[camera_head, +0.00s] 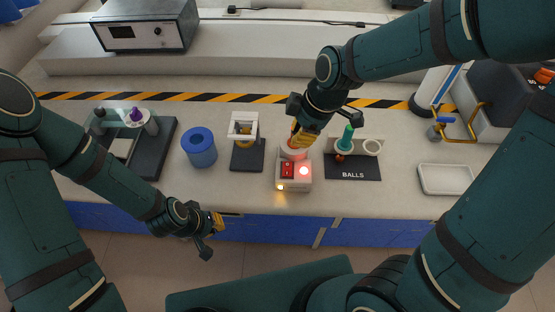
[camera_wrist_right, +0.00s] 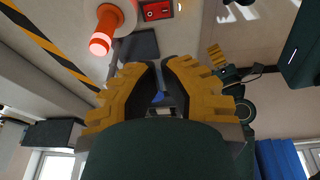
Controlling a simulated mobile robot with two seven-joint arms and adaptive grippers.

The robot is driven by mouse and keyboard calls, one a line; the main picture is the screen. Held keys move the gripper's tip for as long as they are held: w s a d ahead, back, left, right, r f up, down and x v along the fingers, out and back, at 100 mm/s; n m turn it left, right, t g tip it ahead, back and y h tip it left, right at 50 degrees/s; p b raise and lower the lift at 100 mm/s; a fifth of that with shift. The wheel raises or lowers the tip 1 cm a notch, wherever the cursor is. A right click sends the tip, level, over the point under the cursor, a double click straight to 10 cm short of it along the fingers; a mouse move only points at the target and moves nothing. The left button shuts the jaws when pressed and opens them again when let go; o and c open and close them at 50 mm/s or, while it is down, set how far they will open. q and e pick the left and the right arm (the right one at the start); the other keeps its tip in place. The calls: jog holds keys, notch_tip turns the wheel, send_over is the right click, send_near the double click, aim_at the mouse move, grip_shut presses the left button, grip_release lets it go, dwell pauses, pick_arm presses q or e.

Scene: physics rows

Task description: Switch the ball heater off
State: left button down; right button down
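The ball heater (camera_head: 293,184) is a pale box near the front edge of the table. Its top carries a red switch (camera_head: 287,169), a glowing red lamp (camera_head: 304,171) and a small amber light at the front left corner. The switch also shows at the top of the right wrist view (camera_wrist_right: 158,10), beside a glowing orange-red cylinder (camera_wrist_right: 104,30). My right gripper (camera_head: 299,139) is above the back of the heater, hiding part of it; its fingers look together and empty (camera_wrist_right: 160,64). My left gripper (camera_head: 222,219) is off the table's front edge, left of the heater; its opening is unclear.
A black BALLS mat (camera_head: 353,172) with a ball and a green-handled tool holder stands right of the heater. A white frame stand (camera_head: 243,125) and blue cup (camera_head: 199,148) are to the left. A white tray (camera_head: 446,179) lies far right.

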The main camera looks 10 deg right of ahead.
aim_at(283, 168)
jog(key=shift+f, duration=0.1)
jog(key=b+x, duration=0.1)
jog(key=x, duration=0.3)
jog(key=b+x, duration=0.1)
jog(key=x, duration=0.3)
jog(key=d+b+x, duration=0.1)
jog(key=x, duration=0.4)
jog(key=shift+f+b, duration=0.3)
jog(key=shift+f, duration=0.15)
